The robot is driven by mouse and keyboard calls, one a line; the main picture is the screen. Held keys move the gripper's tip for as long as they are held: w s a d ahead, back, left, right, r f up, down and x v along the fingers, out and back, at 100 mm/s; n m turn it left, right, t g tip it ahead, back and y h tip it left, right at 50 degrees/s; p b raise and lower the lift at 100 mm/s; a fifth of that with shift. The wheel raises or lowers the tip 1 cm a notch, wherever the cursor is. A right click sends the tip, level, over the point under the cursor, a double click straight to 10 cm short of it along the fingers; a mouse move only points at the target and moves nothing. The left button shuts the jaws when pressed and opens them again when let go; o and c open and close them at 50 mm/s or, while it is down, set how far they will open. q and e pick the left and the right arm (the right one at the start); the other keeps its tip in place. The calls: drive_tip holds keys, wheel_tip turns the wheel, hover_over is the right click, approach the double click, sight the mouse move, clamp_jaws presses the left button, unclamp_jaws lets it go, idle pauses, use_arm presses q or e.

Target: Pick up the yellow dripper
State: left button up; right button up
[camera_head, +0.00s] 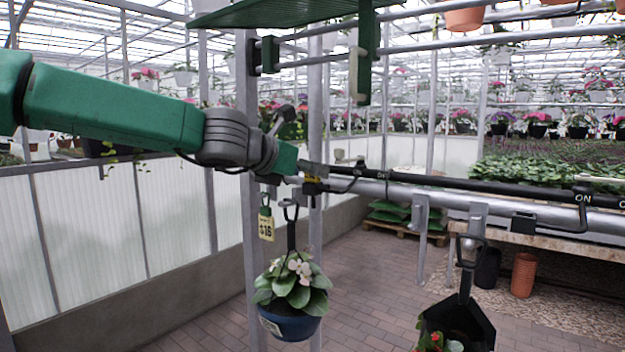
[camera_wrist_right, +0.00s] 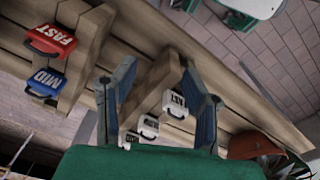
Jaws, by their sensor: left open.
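My left gripper (camera_head: 308,172) is right at this piece, seen small and from the side. It is open; I cannot tell whether its fingers touch the piece. My right gripper (camera_wrist_right: 159,88) shows in the right wrist view with its two blue-grey fingers apart. A wooden bar lies in view between them, and no yellow dripper shows there.
A black hanging planter (camera_head: 457,322) is at lower right. The right wrist view shows a red FAST tag (camera_wrist_right: 51,39) and a blue MID tag (camera_wrist_right: 46,82) on wooden racks.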

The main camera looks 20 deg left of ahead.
use_arm(q)
drive_tip(key=shift+w+a, duration=0.15)
drive_tip(key=shift+w, duration=0.05)
drive_tip(key=shift+s+d+r, duration=0.15)
drive_tip(key=shift+d, duration=0.85)
drive_tip(key=c, duration=0.9)
drive_tip(key=shift+d, duration=0.45)
drive_tip(key=shift+a+f, duration=0.2)
drive_tip(key=shift+a, duration=0.45)
drive_tip(key=shift+c, duration=0.6)
drive_tip(key=shift+a, duration=0.2)
drive_tip(key=shift+a+r, duration=0.1)
drive_tip(key=shift+r, duration=0.15)
drive_tip(key=r+p, duration=0.2)
drive_tip(key=r, duration=0.1)
drive_tip(key=r+p, duration=0.1)
drive_tip(key=r, duration=0.2)
drive_tip(key=r+p, duration=0.2)
drive_tip(key=r, duration=0.1)
drive_tip(key=shift+d+r+p, duration=0.1)
drive_tip(key=shift+d+p, duration=0.2)
drive_tip(key=shift+d, duration=0.1)
drive_tip(key=shift+c, duration=0.4)
drive_tip(key=shift+r, duration=0.25)
drive_tip(key=shift+a, duration=0.15)
use_arm(e)
wheel_tip(320, 180, up, 6)
